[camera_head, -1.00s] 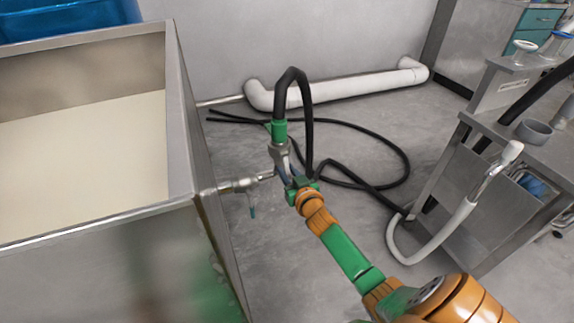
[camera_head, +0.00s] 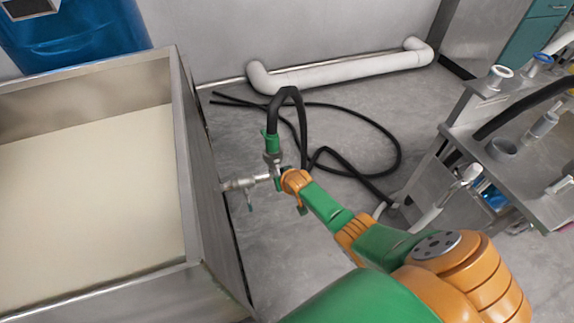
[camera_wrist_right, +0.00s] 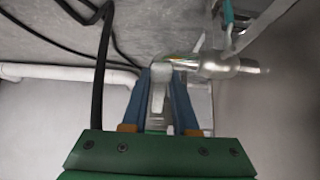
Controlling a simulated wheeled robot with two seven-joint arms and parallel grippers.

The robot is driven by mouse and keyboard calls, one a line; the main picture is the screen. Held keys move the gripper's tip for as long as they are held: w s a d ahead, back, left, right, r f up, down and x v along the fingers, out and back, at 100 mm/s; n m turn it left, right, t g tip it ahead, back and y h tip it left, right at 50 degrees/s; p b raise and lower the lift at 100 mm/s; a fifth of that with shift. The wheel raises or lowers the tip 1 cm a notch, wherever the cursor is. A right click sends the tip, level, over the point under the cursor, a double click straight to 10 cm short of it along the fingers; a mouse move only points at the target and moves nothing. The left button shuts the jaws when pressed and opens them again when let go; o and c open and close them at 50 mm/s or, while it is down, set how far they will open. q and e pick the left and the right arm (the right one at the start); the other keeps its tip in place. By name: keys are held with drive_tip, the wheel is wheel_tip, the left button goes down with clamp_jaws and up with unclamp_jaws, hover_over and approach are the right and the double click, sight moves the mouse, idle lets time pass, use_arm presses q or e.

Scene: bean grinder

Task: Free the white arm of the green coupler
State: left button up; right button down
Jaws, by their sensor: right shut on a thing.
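The green coupler (camera_head: 271,143) is on the end of a black hose (camera_head: 288,92), with a metallic fitting (camera_head: 272,159) below it, close to the end of the tank's outlet pipe (camera_head: 240,184). My right gripper (camera_head: 279,173) is at the pipe end, just below the coupler. In the right wrist view, the blue fingers of my right gripper (camera_wrist_right: 161,85) are shut on a pale, narrow piece (camera_wrist_right: 158,92), which looks like the white arm. The metal pipe (camera_wrist_right: 228,67) lies just beyond the fingertips. The green coupler cannot be made out there. My left gripper is out of view.
A metal tank (camera_head: 183,120) with pale contents stands at left, a blue barrel (camera_head: 75,40) behind it. A white pipe (camera_head: 340,75) runs along the wall. Black hose loops (camera_head: 385,130) lie on the floor. A metal trolley (camera_head: 535,180) stands at right.

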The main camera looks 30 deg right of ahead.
drive_tip(key=shift+r+g, duration=0.35)
drive_tip(key=shift+g, duration=0.15)
drive_tip(key=shift+s+g, duration=0.1)
drive_tip(key=shift+g, duration=0.3)
drive_tip(key=shift+r+g+y, duration=0.1)
drive_tip(key=shift+g+y, duration=0.2)
drive_tip(key=shift+g, duration=0.1)
drive_tip(key=g+b, duration=0.2)
drive_tip(key=b, duration=0.1)
drive_tip(key=shift+s+a+r, duration=0.1)
drive_tip(key=shift+s+r, duration=0.05)
drive_tip(key=shift+r, duration=0.1)
drive_tip(key=shift+r+g+y+b, duration=0.3)
drive_tip(key=shift+g+b, duration=0.1)
drive_tip(key=shift+b, duration=0.35)
drive_tip(key=shift+s, duration=0.1)
drive_tip(key=shift+r+g+b, duration=0.25)
drive_tip(key=shift+g+b, duration=0.15)
drive_tip(key=shift+b, duration=0.2)
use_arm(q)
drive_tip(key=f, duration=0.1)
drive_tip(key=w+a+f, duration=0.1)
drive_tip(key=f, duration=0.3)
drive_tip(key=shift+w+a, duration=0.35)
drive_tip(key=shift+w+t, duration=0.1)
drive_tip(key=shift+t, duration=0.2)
use_arm(e)
drive_tip(key=shift+r, duration=0.1)
